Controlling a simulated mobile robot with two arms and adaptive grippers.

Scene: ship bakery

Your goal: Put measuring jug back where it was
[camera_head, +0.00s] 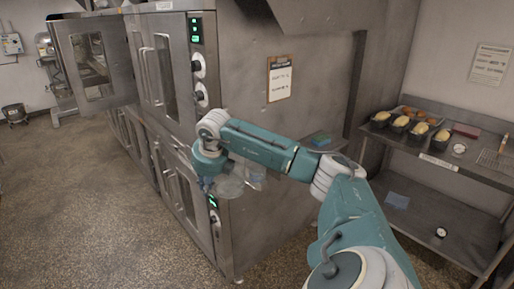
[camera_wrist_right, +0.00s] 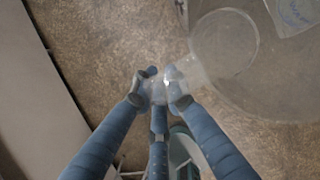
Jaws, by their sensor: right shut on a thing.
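A clear measuring jug (camera_head: 231,184) is in my right gripper (camera_head: 206,184), in front of the steel ovens and above the floor. In the right wrist view, the blue fingers of the gripper (camera_wrist_right: 159,78) close together on a clear part of the jug. The see-through jug (camera_wrist_right: 290,85) extends to the upper right there, with a pale marking on it. The jug's outline is faint and its contents cannot be told. My left gripper is not in view.
Stacked steel ovens (camera_head: 165,75) stand behind my right arm, one door (camera_head: 98,92) swung open at upper left. A steel table (camera_head: 450,180) at right holds loaf tins (camera_head: 400,124) and a round dial (camera_head: 459,149). The floor (camera_head: 80,210) at left is clear.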

